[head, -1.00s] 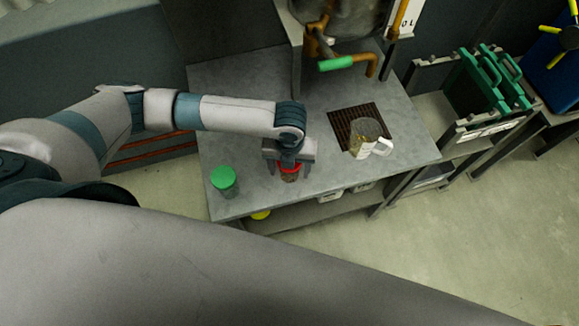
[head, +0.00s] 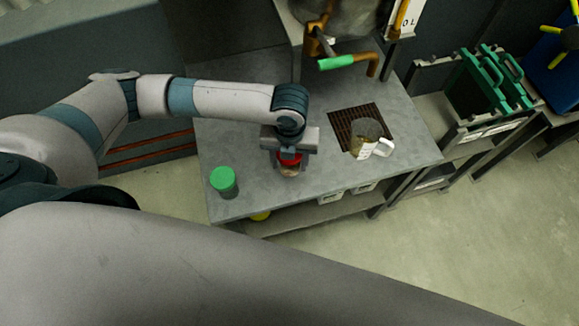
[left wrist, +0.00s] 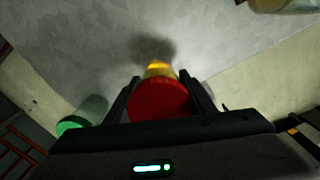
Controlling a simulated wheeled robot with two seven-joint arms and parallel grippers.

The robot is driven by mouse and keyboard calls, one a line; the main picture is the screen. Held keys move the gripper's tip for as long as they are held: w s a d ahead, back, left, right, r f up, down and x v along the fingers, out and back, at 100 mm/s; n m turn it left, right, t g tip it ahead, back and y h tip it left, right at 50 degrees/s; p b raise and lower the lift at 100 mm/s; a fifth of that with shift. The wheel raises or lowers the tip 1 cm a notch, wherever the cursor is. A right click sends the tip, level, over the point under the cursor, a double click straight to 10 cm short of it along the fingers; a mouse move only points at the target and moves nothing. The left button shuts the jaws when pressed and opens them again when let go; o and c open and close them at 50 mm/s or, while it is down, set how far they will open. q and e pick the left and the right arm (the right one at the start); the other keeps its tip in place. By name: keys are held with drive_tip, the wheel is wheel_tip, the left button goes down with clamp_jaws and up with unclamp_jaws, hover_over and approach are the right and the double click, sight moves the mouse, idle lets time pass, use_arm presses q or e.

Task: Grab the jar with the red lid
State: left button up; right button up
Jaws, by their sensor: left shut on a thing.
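The jar with the red lid (head: 289,170) is in my left gripper (head: 289,159), over the front part of the grey metal table in the head view. The gripper comes from above with its fingers on either side of the red lid. In the left wrist view the red lid (left wrist: 160,100) sits between the two dark fingers, and a yellowish part of the jar shows beyond it. A shadow lies on the table past the jar. My right gripper is not in view.
A jar with a green lid (head: 224,181) stands on the table (head: 245,195) to the left. A clear measuring jug (head: 369,138) stands by a dark grate (head: 345,122) at the right. A tap with a green handle (head: 336,62) overhangs the back.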

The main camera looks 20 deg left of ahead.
use_arm(q)
wheel_tip(320, 180, up, 5)
drive_tip(key=shift+r+b, duration=0.1)
drive_tip(key=shift+b, duration=0.25)
